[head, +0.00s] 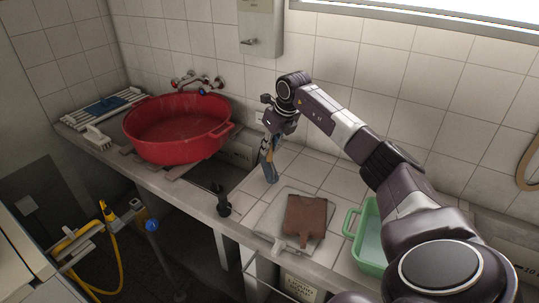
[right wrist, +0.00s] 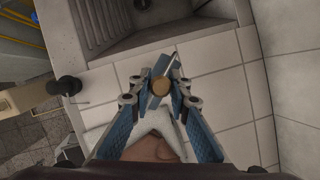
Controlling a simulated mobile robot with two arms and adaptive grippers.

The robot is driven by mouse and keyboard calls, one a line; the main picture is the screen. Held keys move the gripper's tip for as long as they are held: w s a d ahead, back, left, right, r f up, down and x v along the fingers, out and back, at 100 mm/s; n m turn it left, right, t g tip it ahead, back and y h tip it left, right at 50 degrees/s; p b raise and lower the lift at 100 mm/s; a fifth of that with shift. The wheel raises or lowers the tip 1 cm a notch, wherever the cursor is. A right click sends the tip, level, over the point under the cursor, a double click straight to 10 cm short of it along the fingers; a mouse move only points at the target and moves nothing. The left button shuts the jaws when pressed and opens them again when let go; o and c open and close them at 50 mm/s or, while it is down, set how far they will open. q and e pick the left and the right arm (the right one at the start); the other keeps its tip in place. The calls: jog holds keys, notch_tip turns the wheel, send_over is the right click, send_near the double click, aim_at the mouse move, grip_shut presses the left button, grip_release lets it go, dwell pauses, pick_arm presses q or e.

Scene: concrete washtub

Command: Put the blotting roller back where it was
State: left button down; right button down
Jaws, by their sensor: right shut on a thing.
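My right gripper (head: 269,174) points down above the tiled counter, between the red basin and the pale board. It is shut on a slim object, probably the blotting roller (right wrist: 160,86). In the right wrist view, a round wooden end and a thin light rod show between the blue fingers of the right gripper (right wrist: 160,78). The rest of the roller is hidden by the fingers. I cannot tell whether its lower end touches the counter. My left gripper is out of view.
A red basin (head: 150,143) stands at the left, by a ribbed rack (head: 104,107) and a brush (head: 96,137). A brown paddle (head: 305,216) lies on a pale board (head: 262,218). A green tub (head: 372,268) is at the right. A black knob (head: 223,203) stands by the sink.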

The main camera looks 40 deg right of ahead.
aim_at(272, 151)
notch_tip(272, 151, down, 3)
jog(key=shift+f, duration=0.35)
jog(key=c, duration=1.8)
grip_release()
jog(key=b+v, duration=0.1)
jog(key=v, duration=1.1)
